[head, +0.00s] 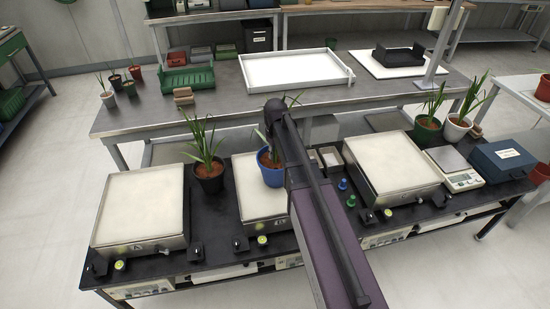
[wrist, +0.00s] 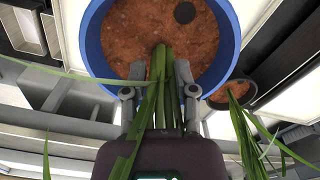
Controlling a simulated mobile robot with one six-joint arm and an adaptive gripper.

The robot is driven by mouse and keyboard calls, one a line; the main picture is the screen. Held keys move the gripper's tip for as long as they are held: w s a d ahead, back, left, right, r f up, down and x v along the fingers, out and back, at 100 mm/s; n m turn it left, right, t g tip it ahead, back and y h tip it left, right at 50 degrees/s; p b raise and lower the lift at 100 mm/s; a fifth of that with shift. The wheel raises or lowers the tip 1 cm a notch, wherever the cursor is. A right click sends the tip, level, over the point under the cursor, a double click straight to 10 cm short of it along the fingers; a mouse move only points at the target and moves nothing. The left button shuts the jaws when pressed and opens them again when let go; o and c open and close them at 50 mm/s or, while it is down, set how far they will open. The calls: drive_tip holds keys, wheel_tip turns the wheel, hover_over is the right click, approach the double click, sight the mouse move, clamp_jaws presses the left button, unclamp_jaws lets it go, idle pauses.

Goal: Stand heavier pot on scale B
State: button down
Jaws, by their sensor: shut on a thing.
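The blue pot (head: 273,177), with a green plant and brown soil, is over the pale plate of the middle scale (head: 251,205). I cannot tell whether it touches the plate. The exact contact is unclear. The black pot (head: 208,171) with a plant stands on the dark bench between the left scale (head: 142,207), marked A, and the middle scale. The middle scale's label is too small to read surely.
A right scale (head: 396,165) is empty. Behind it stand a green pot (head: 427,131) and a white pot (head: 456,129); a small balance (head: 454,167) and a blue box (head: 502,158) are at right. Small bottles (head: 346,192) stand between the middle and right scales.

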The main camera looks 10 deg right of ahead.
drive_tip(key=shift+f, duration=0.35)
drive_tip(key=shift+c, duration=2)
unclamp_jaws()
drive_tip(key=shift+r, duration=0.2)
wheel_tip(320, 180, up, 12)
drive_tip(key=p, duration=1.1)
drive_tip(key=shift+p, duration=0.4)
drive_tip(key=shift+s, duration=0.1)
drive_tip(key=s+m, duration=0.4)
drive_tip(key=s, duration=1.5)
drive_tip(key=shift+s+a, duration=0.35)
drive_tip(key=shift+a, duration=0.05)
